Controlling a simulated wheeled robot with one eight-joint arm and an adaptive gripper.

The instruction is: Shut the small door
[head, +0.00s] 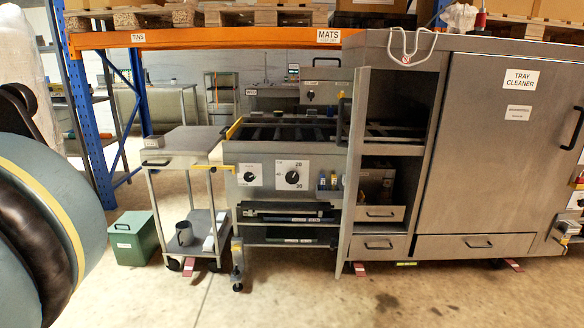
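The small door (352,185) is a tall, narrow grey metal panel on the left side of the tray cleaner (480,150). It stands open, swung out towards me, so I see it nearly edge-on. A dark handle (340,118) shows on its left side. The opening to its right is uncovered and shows shelves, a dark box-like item (377,183) and a drawer (380,214). My gripper is not in view. Part of my arm fills the left edge of the picture, well apart from the door.
A roller conveyor unit (290,172) with dials stands left of the door. Further left are a wheeled cart (183,158) and a green box (133,238). The cleaner's large door (502,185) is shut. The concrete floor in front is mostly clear.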

